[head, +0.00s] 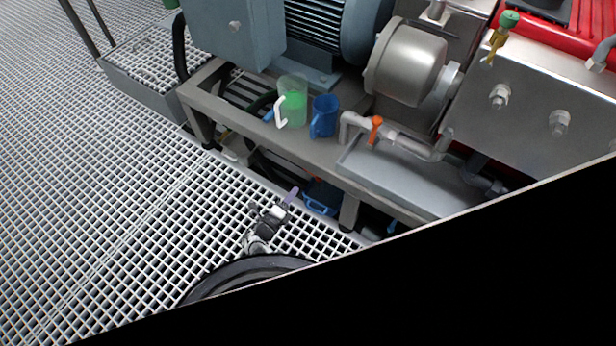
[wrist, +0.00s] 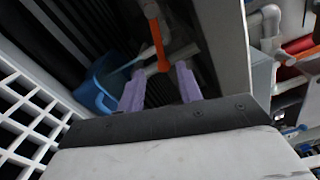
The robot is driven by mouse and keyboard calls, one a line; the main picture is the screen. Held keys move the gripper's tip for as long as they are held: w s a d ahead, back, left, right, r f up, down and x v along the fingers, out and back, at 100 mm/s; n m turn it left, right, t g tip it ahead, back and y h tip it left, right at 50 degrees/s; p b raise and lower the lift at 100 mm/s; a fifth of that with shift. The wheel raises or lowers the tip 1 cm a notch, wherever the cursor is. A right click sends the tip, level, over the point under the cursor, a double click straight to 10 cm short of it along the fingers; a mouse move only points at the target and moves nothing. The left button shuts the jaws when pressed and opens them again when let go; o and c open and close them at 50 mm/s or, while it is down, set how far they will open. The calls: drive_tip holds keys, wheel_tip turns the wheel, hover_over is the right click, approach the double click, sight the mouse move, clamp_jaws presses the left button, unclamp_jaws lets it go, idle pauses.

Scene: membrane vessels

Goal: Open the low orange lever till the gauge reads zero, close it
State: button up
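An orange lever (wrist: 158,46) on a pale pipe is in the wrist view, ahead of my fingertips, under the machine frame. It hangs roughly upright in the picture. My gripper (wrist: 160,72) has two purple fingers spread apart, with nothing held between them. The lever lies beyond the gap, apart from the fingers as far as I can tell. In the head view my gripper (head: 291,195) is low beside the frame's edge, over the grating. Another orange lever (head: 376,129) sits on a pipe above the bench. I cannot make out a gauge in either view.
A blue container (wrist: 97,88) is left of my fingers under the frame; a blue container (head: 320,198) also shows in the head view. A green-filled jug (head: 293,101) and blue mug (head: 324,116) stand on the bench (head: 250,127). Open grating (head: 110,210) lies left.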

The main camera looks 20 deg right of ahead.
drive_tip(key=b+x, duration=0.3)
drive_tip(key=x, duration=0.7)
drive_tip(key=shift+w+d+b, duration=0.2)
drive_tip(key=shift+b, duration=0.15)
clamp_jaws()
